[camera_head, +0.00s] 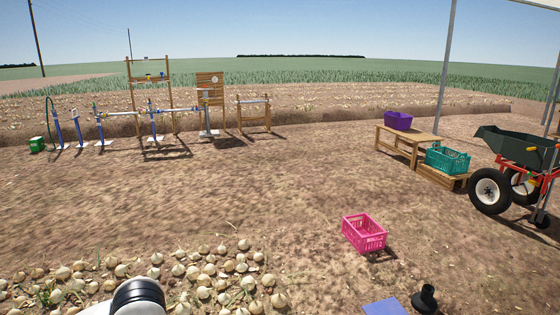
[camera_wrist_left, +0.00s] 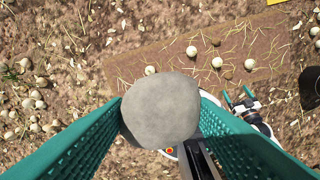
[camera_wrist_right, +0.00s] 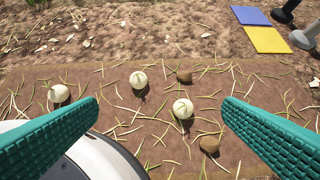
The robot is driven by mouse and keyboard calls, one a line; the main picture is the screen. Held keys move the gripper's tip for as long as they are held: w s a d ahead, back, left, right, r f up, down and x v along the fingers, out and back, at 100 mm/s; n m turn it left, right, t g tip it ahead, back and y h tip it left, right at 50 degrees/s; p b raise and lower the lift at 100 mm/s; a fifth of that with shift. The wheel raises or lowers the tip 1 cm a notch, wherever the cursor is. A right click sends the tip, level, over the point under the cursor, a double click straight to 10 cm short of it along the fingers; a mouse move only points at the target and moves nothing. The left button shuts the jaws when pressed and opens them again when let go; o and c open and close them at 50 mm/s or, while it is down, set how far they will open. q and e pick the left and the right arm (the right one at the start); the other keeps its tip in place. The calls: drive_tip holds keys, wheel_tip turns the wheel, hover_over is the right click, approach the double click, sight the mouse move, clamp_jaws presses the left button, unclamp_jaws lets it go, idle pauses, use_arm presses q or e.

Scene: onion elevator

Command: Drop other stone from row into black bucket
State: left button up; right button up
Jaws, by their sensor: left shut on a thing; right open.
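My left gripper (camera_wrist_left: 160,108) is shut on a rounded grey stone (camera_wrist_left: 162,112), held above the ground in the left wrist view. Below it runs a bare soil row (camera_wrist_left: 250,40) with pale onions and straw. A black rounded thing (camera_wrist_left: 311,88) is cut off at the right edge of that view; I cannot tell whether it is the black bucket. My right gripper (camera_wrist_right: 160,100) is open and empty above the row, with onions (camera_wrist_right: 183,108) and brown lumps (camera_wrist_right: 209,144) between and beyond its fingers. Neither gripper shows in the head view.
Many onions (camera_head: 200,270) lie on the ground at lower left. A pink crate (camera_head: 364,235) stands right of centre, a teal crate (camera_head: 447,160) and purple crate (camera_head: 398,120) farther back, by a wheelbarrow (camera_head: 520,150). Blue (camera_wrist_right: 250,15) and yellow (camera_wrist_right: 268,40) plates lie beyond the row.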

use_arm(q)
drive_tip(key=r+p, duration=0.2)
drive_tip(key=s+r+p, duration=0.1)
drive_tip(key=r+p, duration=0.1)
drive_tip(key=r, duration=0.1)
drive_tip(key=r+p, duration=0.2)
drive_tip(key=shift+s+a+r, duration=0.1)
drive_tip(key=shift+s+r, duration=0.25)
drive_tip(key=shift+r, duration=0.05)
use_arm(e)
drive_tip(key=s+d+g+h, duration=0.1)
drive_tip(key=s+d+g, duration=0.1)
drive_tip(key=s, duration=0.8)
drive_tip(key=s+d+f+g, duration=0.1)
drive_tip(key=s+d+g, duration=0.2)
drive_tip(key=s, duration=0.7)
drive_tip(key=shift+d+g+h, duration=0.15)
drive_tip(key=shift+g+h, duration=0.25)
drive_tip(key=shift+g, duration=0.5)
drive_tip(key=shift+f, duration=0.1)
